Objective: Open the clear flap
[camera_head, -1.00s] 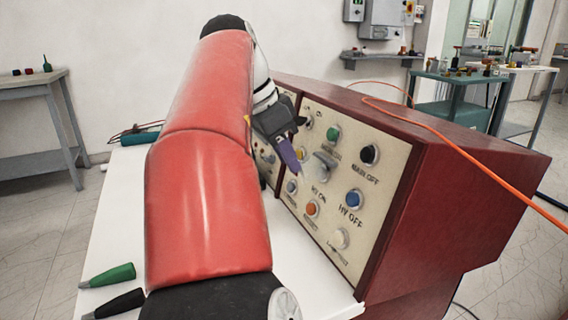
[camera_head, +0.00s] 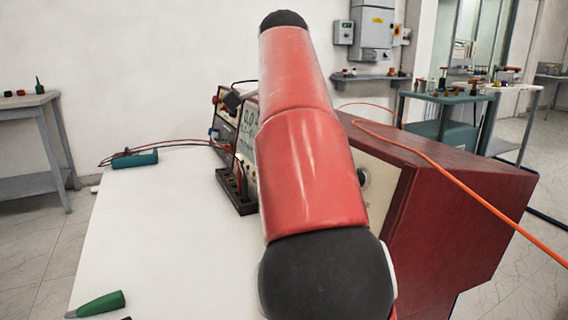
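The dark red control cabinet (camera_head: 465,200) stands on the right, with its cream front panel (camera_head: 390,174) mostly hidden behind my red arm. One dark round knob (camera_head: 363,177) shows at the arm's right edge. The clear flap is not visible; the part of the panel that would show it is covered by my arm. My gripper is also hidden behind the arm, so its place relative to the flap and its opening cannot be seen.
A meter unit (camera_head: 245,127) with leads and a black tray (camera_head: 232,190) stand left of my arm. A teal device (camera_head: 135,159) and a green handle (camera_head: 98,304) lie on the white tabletop (camera_head: 165,230), otherwise largely clear. An orange cable (camera_head: 440,138) crosses the cabinet.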

